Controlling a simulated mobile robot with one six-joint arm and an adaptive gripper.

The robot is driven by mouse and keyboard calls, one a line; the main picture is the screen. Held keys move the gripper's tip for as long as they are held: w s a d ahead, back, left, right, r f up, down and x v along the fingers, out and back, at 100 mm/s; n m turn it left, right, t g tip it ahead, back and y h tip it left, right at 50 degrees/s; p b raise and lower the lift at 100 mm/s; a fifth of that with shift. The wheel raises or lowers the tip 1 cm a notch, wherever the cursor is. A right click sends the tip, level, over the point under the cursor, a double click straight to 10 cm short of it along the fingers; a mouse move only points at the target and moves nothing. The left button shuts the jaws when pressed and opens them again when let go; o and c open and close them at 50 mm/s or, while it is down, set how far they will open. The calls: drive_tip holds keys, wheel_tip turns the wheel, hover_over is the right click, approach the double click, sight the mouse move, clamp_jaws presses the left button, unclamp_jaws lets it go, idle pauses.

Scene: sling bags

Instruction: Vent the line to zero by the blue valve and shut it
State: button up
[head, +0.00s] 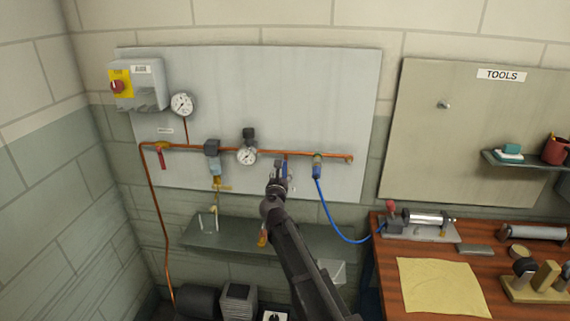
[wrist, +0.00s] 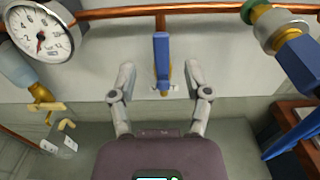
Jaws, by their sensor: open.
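The blue valve's lever (wrist: 161,60) hangs straight down, in line with the short copper branch (wrist: 160,20) above it. A brass end shows below it. In the head view the blue lever (head: 285,170) is partly hidden by my gripper (head: 279,180). In the wrist view my gripper (wrist: 160,70) is open, one finger on each side of the lever, with gaps on both sides. The nearest gauge (wrist: 40,33) has its needle pointing down; I cannot read its value surely. It shows in the head view too (head: 247,156).
A copper line (head: 200,148) crosses the grey panel, with a red-handled valve (head: 161,158) at left. A blue hose (head: 335,224) hangs from the coupling (head: 317,166) at right. A shelf (head: 330,240) lies below, and a wooden bench (head: 388,285) stands at right.

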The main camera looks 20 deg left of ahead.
sight(285, 162)
drive_tip(key=x, duration=0.7)
drive_tip(key=shift+w, duration=0.15)
clamp_jaws()
